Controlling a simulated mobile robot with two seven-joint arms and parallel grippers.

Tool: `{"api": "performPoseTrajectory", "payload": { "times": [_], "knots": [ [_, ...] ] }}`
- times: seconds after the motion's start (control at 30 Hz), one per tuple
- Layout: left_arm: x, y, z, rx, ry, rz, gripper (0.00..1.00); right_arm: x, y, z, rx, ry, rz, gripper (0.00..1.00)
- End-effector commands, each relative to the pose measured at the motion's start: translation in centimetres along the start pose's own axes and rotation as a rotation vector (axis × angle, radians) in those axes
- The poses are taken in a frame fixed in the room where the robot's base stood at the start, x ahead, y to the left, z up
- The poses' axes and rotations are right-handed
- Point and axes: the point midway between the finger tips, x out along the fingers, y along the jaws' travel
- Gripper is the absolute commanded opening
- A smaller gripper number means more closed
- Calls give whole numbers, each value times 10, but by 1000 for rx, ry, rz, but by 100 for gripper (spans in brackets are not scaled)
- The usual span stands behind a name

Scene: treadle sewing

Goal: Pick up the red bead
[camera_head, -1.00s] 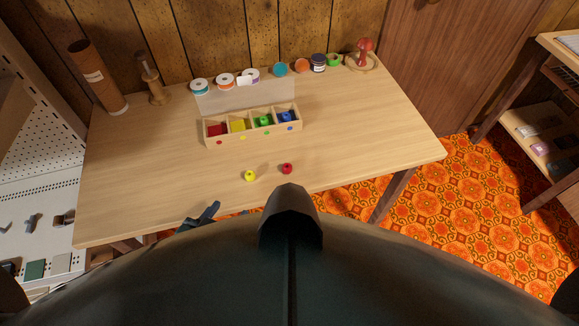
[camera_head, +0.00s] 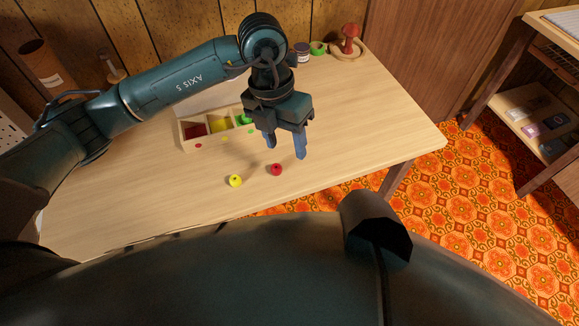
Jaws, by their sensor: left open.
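The red bead (camera_head: 276,169) lies on the wooden table near its front edge. A yellow bead (camera_head: 235,181) lies to its left, a little nearer the edge. My left gripper (camera_head: 286,146) hangs above the table with its fingers pointing down, apart and empty. In the picture its fingertips are just above and slightly right of the red bead, not touching it. My right gripper is not in view.
A pincushion stand (camera_head: 349,48) and a green roll (camera_head: 318,47) stand at the back. The table's right side (camera_head: 380,110) is clear.

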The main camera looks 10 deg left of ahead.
Motion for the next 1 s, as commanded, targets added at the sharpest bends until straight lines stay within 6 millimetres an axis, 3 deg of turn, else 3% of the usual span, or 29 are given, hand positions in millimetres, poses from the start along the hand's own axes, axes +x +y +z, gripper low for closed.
{"api": "performPoseTrajectory", "payload": {
  "times": [0.1,0.2,0.5,0.77,1.0],
  "knots": [
    [-13,30,8,-46,-25,153,50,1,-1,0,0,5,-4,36],
    [-10,40,9,-62,-27,193,50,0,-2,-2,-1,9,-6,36],
    [43,48,9,-60,-25,190,50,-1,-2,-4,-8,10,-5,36],
    [64,52,10,-57,-27,187,50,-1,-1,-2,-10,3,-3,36],
    [99,55,8,-58,-25,187,50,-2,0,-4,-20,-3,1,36]
  ]
}}
